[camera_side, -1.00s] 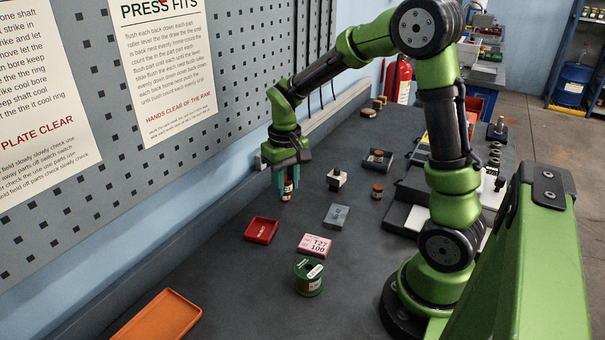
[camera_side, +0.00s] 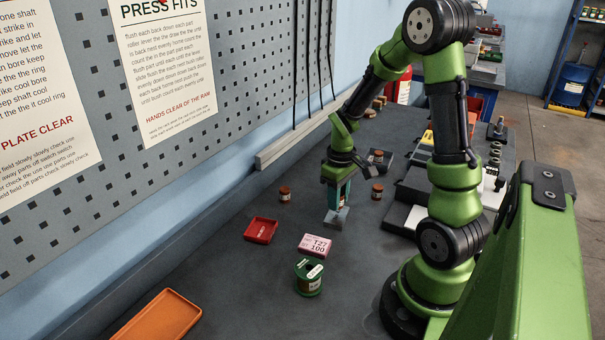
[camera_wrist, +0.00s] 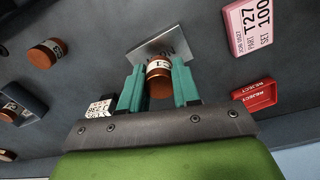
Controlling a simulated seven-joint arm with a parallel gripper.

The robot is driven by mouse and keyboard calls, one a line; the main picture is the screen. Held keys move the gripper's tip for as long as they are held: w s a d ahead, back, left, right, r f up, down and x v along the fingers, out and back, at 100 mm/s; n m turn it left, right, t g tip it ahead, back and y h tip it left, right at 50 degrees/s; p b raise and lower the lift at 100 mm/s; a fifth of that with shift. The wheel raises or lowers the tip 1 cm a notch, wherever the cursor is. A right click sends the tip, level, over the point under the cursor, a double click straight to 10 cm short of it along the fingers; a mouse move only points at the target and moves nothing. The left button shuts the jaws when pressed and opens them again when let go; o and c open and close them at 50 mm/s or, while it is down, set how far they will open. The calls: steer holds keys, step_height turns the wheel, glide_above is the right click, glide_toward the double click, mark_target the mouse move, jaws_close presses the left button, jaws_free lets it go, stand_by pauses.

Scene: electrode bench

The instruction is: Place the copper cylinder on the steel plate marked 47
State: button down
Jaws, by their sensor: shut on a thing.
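My gripper (camera_side: 338,203) is shut on a copper cylinder with a white label, which shows between the teal fingers in the wrist view (camera_wrist: 158,78). The gripper points down over the grey steel plate (camera_side: 333,220). In the wrist view the steel plate (camera_wrist: 150,50) lies just beyond the cylinder, its dark marking partly hidden. I cannot tell whether the cylinder touches the plate. Another copper cylinder with a label (camera_side: 285,193) stands to the left, and one more (camera_side: 377,191) stands to the right; the latter also shows in the wrist view (camera_wrist: 46,54).
A red reject tray (camera_side: 261,230), a pink card block (camera_side: 315,245) and a green labelled spool (camera_side: 309,277) lie nearer the camera. A dark tray with a copper piece (camera_side: 378,157) is behind right. A white block (camera_wrist: 98,108) shows beside the fingers. An orange tray (camera_side: 155,318) is front left.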

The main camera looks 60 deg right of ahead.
steer(key=shift+f, duration=1.15)
steer(key=shift+f, duration=0.1)
steer(key=c, duration=0.8)
jaws_free()
step_height(320, 180, up, 12)
steer(key=shift+f, duration=0.15)
steer(key=shift+a+r, duration=0.15)
steer(key=shift+r, duration=0.15)
steer(key=s+a+r+m+t+y, duration=0.1)
steer(key=a+r+t, duration=0.2)
steer(key=a, duration=0.7)
steer(key=s+a+r+m+t+y, duration=0.1)
steer(key=s+a+r+t, duration=0.1)
steer(key=a+r+t, duration=0.2)
steer(key=a+r, duration=0.3)
steer(key=a, duration=0.3)
steer(key=shift+s, duration=0.2)
